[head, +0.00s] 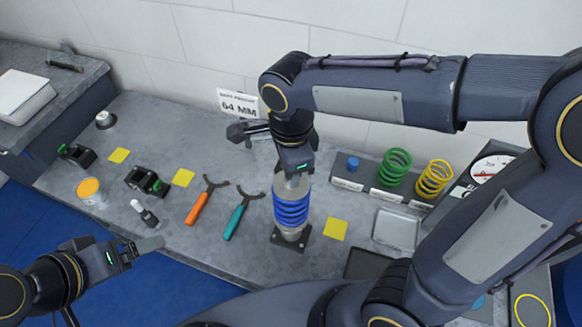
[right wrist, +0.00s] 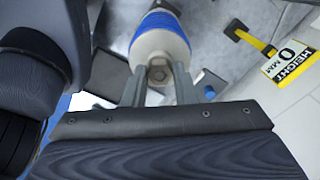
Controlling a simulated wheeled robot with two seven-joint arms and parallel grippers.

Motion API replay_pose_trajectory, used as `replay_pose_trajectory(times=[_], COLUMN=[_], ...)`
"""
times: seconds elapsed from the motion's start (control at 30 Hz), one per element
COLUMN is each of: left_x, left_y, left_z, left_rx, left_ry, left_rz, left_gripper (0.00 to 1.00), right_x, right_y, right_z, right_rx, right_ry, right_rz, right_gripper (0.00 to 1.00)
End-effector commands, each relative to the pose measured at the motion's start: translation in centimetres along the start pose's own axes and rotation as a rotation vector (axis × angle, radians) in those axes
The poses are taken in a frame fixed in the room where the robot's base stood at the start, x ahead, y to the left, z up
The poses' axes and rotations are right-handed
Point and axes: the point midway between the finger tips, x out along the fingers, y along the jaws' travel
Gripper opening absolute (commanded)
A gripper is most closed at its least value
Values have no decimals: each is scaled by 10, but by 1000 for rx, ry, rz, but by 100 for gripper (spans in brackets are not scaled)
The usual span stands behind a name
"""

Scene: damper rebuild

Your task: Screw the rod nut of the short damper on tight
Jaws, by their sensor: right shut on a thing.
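The short damper (head: 291,206), with a blue spring and pale metal top cap, stands upright on a dark square base (head: 291,238) on the bench. My right gripper (head: 293,177) points down onto its top. In the right wrist view the damper's pale cap (right wrist: 160,46) lies just beyond my fingers, and the small rod nut (right wrist: 159,74) sits between the fingertips (right wrist: 159,84). The right gripper is shut on the nut. How far the nut is threaded cannot be seen. My left gripper (head: 150,245) is away at the lower left, over the bench's front edge, with no object visible in it.
Orange (head: 206,200) and teal (head: 242,212) forked tools lie left of the damper. Green (head: 395,167) and yellow (head: 434,178) springs stand behind right, near a dial gauge (head: 490,167). A sign (head: 238,103) reads 64 MM. Black clamps (head: 147,180) stand at left.

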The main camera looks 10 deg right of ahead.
Motion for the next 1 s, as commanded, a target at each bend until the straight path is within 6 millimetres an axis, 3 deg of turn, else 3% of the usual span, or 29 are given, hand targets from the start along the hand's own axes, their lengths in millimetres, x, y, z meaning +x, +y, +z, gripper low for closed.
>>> replay_pose_trajectory(times=[0.97,1.0], left_x=[1,1], left_y=[-1,-1], left_z=[1,1], left_rx=[0,0], left_ry=[0,0], left_rz=[0,0], left_gripper=[87,87], right_x=[3,3], right_y=[0,1], right_z=[0,0], right_rx=[-4,-4], right_ry=[0,0], right_rz=[0,1], right_gripper=[0,28])
